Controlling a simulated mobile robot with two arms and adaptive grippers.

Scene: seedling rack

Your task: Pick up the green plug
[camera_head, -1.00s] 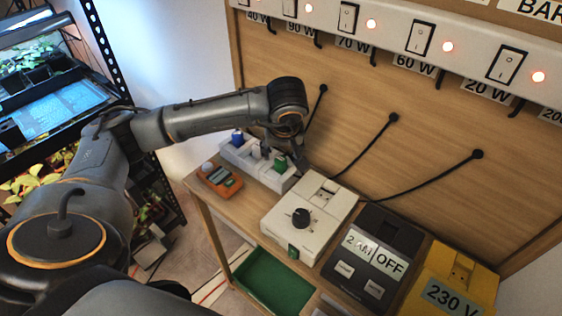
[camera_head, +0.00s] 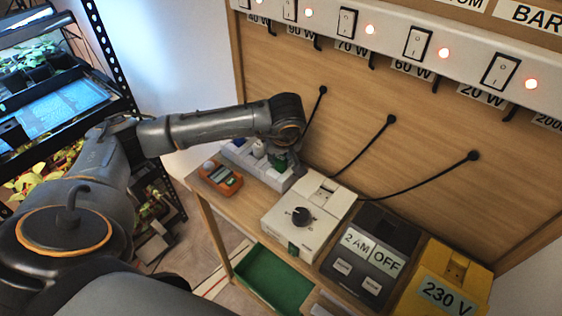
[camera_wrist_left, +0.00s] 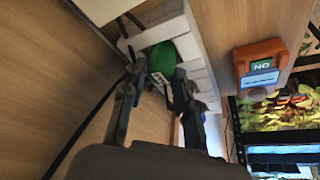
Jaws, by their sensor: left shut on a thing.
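The green plug (camera_head: 277,161) is at the near right part of the white power strip (camera_head: 246,171) on the bench. In the left wrist view the green plug (camera_wrist_left: 161,60) sits between the two dark fingers of my left gripper (camera_wrist_left: 153,78), over the white strip (camera_wrist_left: 172,28). My left gripper (camera_head: 284,160) is shut on the plug and partly hides it in the head view. I cannot tell whether the plug is still seated in the strip or just clear of it. My right gripper is not in view.
An orange meter (camera_head: 220,178) lies left of the strip. Black cables (camera_head: 363,151) hang from the wooden back panel.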

